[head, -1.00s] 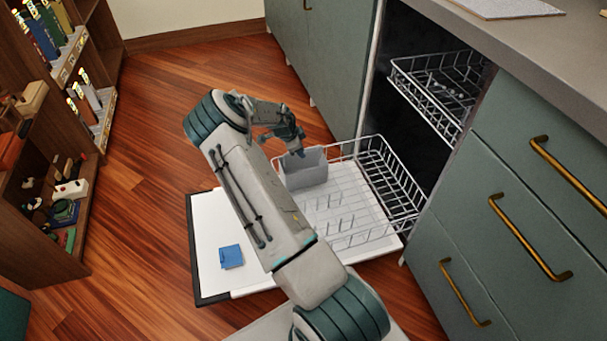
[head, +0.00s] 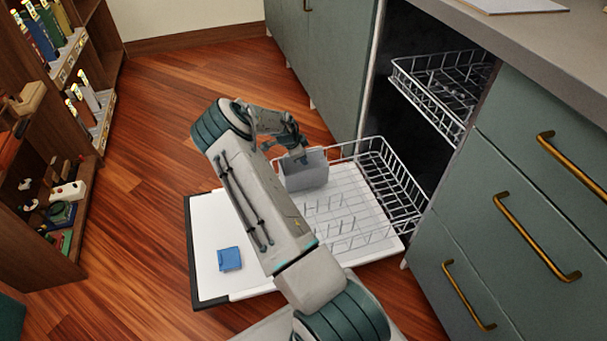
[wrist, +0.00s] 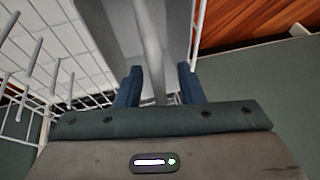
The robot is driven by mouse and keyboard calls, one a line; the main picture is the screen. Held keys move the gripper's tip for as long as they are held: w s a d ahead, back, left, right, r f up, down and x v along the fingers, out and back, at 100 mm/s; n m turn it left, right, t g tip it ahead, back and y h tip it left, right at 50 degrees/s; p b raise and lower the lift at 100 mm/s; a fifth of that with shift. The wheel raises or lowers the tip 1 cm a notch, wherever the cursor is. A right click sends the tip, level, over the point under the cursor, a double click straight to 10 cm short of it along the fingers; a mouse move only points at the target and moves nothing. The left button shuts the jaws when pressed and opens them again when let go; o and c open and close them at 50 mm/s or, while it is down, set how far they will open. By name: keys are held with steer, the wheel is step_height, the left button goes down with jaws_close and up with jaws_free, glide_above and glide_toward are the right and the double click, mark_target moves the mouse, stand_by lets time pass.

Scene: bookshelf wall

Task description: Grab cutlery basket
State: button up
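The grey cutlery basket (head: 306,176) stands upright in the far left corner of the pulled-out lower dishwasher rack (head: 392,188). My gripper (head: 301,157) is at the basket's top, pointing down. In the wrist view, my gripper (wrist: 158,85) has its two blue fingers spread apart. A light grey bar of the basket (wrist: 150,45), seemingly its handle or divider, runs between them with gaps on both sides. Whether either finger touches the basket is hard to tell. My arm hides part of the rack in the head view.
A blue block (head: 229,259) lies on the open white dishwasher door (head: 208,205). The upper rack (head: 440,85) is partly out above the lower one. Drawers with brass handles (head: 535,238) are at the right, and a bookshelf (head: 60,215) at the left. Wooden floor between is clear.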

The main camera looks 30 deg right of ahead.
jaws_close()
steer(key=shift+r, duration=0.1)
